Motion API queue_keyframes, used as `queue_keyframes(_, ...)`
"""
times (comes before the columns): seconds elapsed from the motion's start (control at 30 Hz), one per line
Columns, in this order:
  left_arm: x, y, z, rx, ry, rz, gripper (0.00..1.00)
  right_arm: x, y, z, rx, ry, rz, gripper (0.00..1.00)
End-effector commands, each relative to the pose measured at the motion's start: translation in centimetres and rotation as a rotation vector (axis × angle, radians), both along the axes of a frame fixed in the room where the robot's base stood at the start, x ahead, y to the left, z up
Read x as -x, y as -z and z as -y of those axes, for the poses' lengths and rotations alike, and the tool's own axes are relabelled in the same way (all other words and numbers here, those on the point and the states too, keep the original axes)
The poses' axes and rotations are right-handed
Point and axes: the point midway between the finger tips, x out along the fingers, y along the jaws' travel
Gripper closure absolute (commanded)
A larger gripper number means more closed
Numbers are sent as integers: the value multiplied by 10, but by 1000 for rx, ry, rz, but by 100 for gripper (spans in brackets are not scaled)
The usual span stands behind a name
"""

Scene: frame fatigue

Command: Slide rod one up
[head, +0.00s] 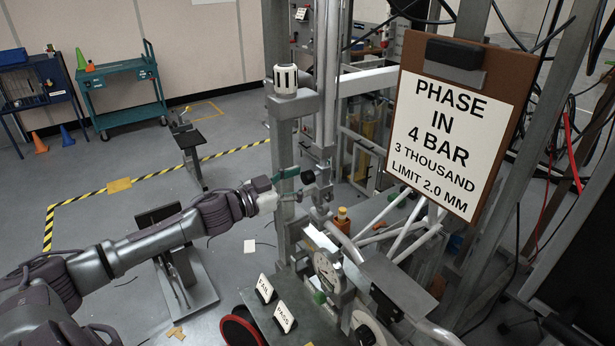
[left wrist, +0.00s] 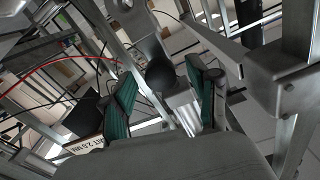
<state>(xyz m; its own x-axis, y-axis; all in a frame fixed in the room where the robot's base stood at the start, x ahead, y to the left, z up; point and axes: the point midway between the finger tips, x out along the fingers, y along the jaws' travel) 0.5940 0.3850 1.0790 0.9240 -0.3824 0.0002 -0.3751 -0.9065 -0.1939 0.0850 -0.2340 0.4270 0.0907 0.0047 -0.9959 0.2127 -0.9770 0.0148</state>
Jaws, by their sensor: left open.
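A black ball knob (head: 308,177) sits beside a vertical steel rod (head: 325,110) on the grey test frame; which rod is rod one is not marked in view. My left gripper (head: 292,186) is at the knob from the left side. In the left wrist view, my open left gripper (left wrist: 162,97) has its two green-padded fingers on either side of the black knob (left wrist: 160,76) and a short bright metal part below it. Gaps show between the pads and the knob. My right gripper is in neither view.
A hanging sign (head: 440,130) reads "PHASE IN 4 BAR 3 THOUSAND LIMIT 2.0 MM". A frame post (head: 284,140) stands close by the gripper. FAIL (head: 264,288) and PASS (head: 285,316) signs stand on the bench below. Open floor lies left, with a green cart (head: 122,90).

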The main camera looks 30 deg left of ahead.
Motion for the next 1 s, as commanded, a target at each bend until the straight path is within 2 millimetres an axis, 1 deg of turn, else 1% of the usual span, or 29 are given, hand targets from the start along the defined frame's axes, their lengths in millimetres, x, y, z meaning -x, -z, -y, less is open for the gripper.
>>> queue_keyframes(0.03, -6, -3, 1, 2, -2, 3, 40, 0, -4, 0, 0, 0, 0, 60)
queue_keyframes(0.1, -11, -2, 4, 2, -3, 2, 40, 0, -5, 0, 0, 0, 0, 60)
queue_keyframes(0.23, -19, -1, 7, 1, -2, 1, 40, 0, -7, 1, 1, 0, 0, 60)
queue_keyframes(0.6, -22, 1, 9, 0, 0, -1, 40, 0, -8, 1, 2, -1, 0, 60)
queue_keyframes(0.63, -22, 1, 9, 0, 0, -1, 42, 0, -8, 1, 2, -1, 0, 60)
queue_keyframes(0.87, -22, 0, 9, 0, 0, -1, 80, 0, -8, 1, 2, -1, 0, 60)
queue_keyframes(0.9, -22, 0, 9, 0, 0, -1, 87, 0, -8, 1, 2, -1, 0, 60)
queue_keyframes(0.97, -22, 0, 9, 0, 0, -1, 97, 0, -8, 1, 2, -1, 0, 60)
queue_keyframes(1.0, -22, 0, 9, 0, 0, -1, 100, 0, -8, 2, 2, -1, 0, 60)
